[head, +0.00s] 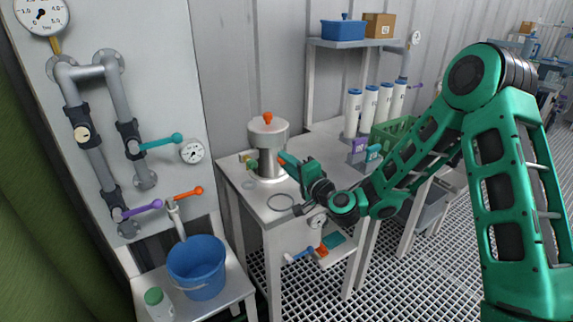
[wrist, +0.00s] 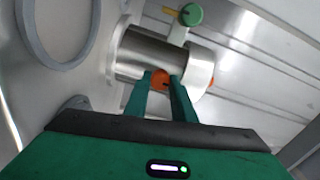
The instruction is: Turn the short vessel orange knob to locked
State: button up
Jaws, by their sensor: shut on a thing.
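The short vessel (head: 267,136) is a steel cylinder with a wider pale lid, upright on the white bench in the head view; it lies sideways in the wrist view (wrist: 140,57). An orange knob (wrist: 160,82) on its side shows between my fingertips. My gripper (wrist: 160,77) is shut on this knob, one finger on each side. In the head view my gripper (head: 283,160) is at the vessel's right side, with a bit of orange at its tips. The fingers hide much of the knob, so I cannot tell its turn mark.
Another orange knob (head: 268,117) tops the lid. A green knob (wrist: 190,15) with a yellow part is on the vessel's other side. A grey ring (head: 280,202) lies on the bench in front. White cylinders (head: 369,108) and a green crate (head: 392,133) stand to the right.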

jog(key=shift+d+f, duration=0.15)
jog(key=shift+d, duration=0.05)
jog(key=o, duration=1.1)
jog(key=shift+c, duration=0.2)
jog(key=shift+a, duration=0.1)
jog(key=v, duration=0.9)
jog(key=shift+w+f, duration=0.1)
jog(key=shift+s+d+r, duration=0.2)
jog(key=shift+s+d, duration=0.35)
jog(key=shift+s, duration=0.1)
